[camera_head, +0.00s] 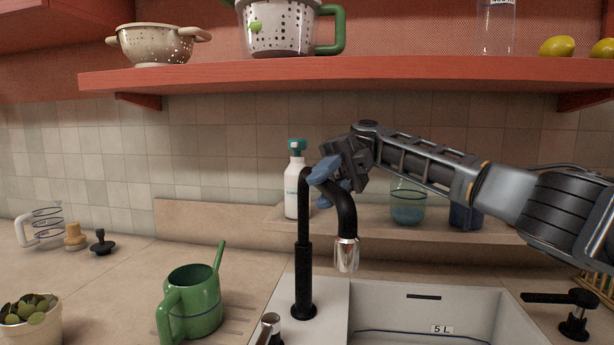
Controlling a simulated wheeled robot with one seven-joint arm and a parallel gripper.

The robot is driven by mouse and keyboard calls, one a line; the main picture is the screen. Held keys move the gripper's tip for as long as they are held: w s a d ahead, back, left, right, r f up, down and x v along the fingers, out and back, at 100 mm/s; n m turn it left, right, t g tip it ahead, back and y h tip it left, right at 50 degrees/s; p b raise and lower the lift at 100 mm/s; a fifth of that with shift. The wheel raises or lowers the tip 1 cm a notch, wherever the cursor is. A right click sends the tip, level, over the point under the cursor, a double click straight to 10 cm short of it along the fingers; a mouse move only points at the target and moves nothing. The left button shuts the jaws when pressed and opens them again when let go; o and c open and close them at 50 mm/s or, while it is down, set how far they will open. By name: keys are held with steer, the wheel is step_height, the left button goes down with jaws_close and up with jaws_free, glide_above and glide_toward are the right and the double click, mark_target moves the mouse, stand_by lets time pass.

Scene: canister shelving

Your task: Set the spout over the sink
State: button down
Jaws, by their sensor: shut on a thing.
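The black faucet spout (343,215) rises from an upright post, curves over at the top and points down with a silver tip. In the head view the tip hangs over the left part of the white sink (505,318), near its left inner edge. My gripper (323,184) is at the top of the spout's curve, coming from the right. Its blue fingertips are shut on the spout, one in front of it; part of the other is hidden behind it.
A green watering can (193,303) stands on the counter left of the sink. A white bottle (292,187) and a blue-tinted glass (407,205) stand on the ledge behind the faucet. A red shelf (380,70) with colanders runs above my arm. A black handle (574,318) stands right of the sink.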

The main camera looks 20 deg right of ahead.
steer(key=shift+d, duration=0.15)
stand_by(0.4)
steer(key=c, duration=0.9)
jaws_free()
steer(key=shift+c, duration=0.2)
